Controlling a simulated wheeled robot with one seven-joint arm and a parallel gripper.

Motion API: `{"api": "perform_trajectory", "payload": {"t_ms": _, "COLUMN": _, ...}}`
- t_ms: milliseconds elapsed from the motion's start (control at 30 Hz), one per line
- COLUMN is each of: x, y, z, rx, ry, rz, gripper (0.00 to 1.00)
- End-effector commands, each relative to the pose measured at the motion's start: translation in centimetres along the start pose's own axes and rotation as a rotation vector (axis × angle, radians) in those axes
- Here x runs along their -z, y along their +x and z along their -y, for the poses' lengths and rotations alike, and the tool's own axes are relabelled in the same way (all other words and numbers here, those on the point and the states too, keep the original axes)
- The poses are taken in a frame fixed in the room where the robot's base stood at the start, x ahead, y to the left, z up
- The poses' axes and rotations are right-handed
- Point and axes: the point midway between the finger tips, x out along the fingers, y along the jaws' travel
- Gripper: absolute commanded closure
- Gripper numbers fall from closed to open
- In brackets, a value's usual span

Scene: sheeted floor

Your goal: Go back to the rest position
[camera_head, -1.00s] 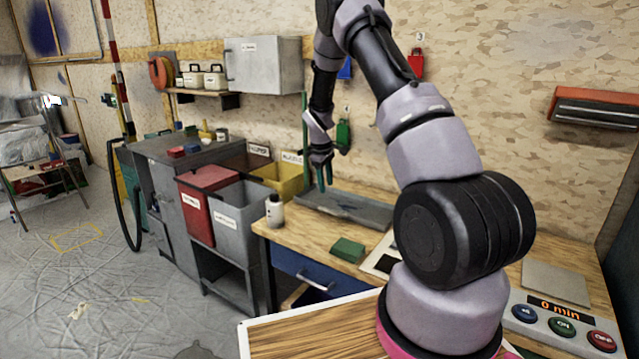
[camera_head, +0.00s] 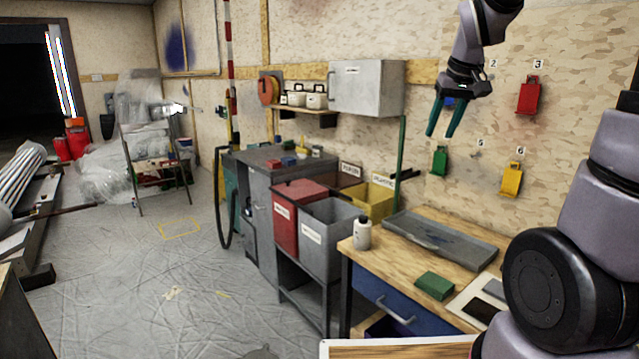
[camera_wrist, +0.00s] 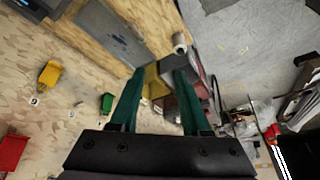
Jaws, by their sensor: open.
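My gripper (camera_head: 446,118) has green fingers and hangs in the air in front of the wall, fingers pointing down, above the wooden workbench (camera_head: 455,240). In the wrist view its two fingers (camera_wrist: 158,85) are spread apart with nothing between them.
Red (camera_head: 529,96), green (camera_head: 439,161) and yellow (camera_head: 511,179) items hang on the numbered wall close to my gripper. Red (camera_head: 288,220) and grey (camera_head: 325,245) bins stand left of the bench. A grey cabinet (camera_head: 366,88) is on the wall. The sheeted floor (camera_head: 150,270) at left is mostly clear.

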Motion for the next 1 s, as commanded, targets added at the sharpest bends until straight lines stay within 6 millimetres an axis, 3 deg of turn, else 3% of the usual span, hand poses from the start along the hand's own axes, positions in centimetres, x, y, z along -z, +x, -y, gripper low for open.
{"api": "perform_trajectory", "payload": {"t_ms": 33, "x": -1.4, "y": -2.0, "z": 0.4, "rx": 0.014, "ry": 0.037, "rz": -0.028, "gripper": 0.53}}
{"api": "perform_trajectory", "payload": {"t_ms": 200, "x": -6.4, "y": -6.8, "z": 1.8, "rx": 0.064, "ry": 0.172, "rz": -0.093, "gripper": 0.53}}
{"api": "perform_trajectory", "payload": {"t_ms": 333, "x": -10.2, "y": -9.3, "z": 2.7, "rx": 0.103, "ry": 0.263, "rz": -0.135, "gripper": 0.53}}
{"api": "perform_trajectory", "payload": {"t_ms": 500, "x": -13.6, "y": -10.7, "z": 3.4, "rx": 0.138, "ry": 0.342, "rz": -0.167, "gripper": 0.53}}
{"api": "perform_trajectory", "payload": {"t_ms": 667, "x": -14.8, "y": -11.1, "z": 3.7, "rx": 0.151, "ry": 0.371, "rz": -0.176, "gripper": 0.53}}
{"api": "perform_trajectory", "payload": {"t_ms": 1000, "x": -14.9, "y": -11.1, "z": 3.7, "rx": 0.152, "ry": 0.372, "rz": -0.177, "gripper": 0.53}}
